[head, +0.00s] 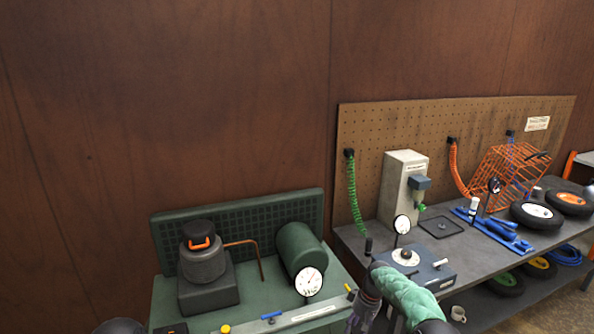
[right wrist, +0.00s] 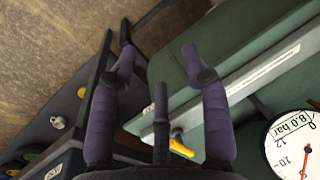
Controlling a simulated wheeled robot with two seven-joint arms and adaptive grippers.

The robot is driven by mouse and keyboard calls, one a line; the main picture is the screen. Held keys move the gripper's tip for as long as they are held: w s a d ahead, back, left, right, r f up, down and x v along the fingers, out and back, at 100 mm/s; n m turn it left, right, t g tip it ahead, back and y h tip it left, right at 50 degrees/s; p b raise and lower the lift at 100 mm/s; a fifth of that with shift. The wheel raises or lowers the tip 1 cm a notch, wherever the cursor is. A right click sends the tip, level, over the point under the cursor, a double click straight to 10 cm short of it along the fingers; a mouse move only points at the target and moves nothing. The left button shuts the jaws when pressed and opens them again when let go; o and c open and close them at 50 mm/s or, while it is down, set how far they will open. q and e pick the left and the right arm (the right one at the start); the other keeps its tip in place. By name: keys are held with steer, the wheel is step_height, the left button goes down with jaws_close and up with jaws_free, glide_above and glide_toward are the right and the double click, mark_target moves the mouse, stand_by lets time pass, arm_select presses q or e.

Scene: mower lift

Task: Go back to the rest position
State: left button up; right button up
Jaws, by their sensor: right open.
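My right gripper (head: 366,294) is in the lower middle of the head view, at the end of my green-sleeved arm. It is in front of the gap between the green compressor bench and the grey workbench. In the right wrist view its purple fingers (right wrist: 160,65) are spread apart with nothing held between them. My left gripper does not show in the head view.
A green bench (head: 170,292) with a compressor (head: 204,262) and a pressure gauge (head: 309,282) stands at left. The grey workbench (head: 355,238) at right carries a dial box (head: 432,272), an orange basket (head: 505,170) and wheels (head: 537,215). The gauge (right wrist: 292,148) is close in the wrist view.

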steer(key=s+a+f+m+y, duration=0.1)
steer(key=s+a+f, duration=0.2)
steer(key=s+f, duration=0.5)
steer(key=s+a+f+m, duration=0.1)
steer(key=s+a+f, duration=0.2)
steer(key=s+f, duration=0.45)
steer(key=s+a+m, duration=0.2)
steer(key=s, duration=1.1)
steer(key=s+a+m+t+b, duration=0.1)
steer(key=s, duration=1.2)
steer(key=shift+a+f+m, duration=0.25)
steer(key=shift+a+m, duration=0.15)
steer(key=shift+w, duration=0.1)
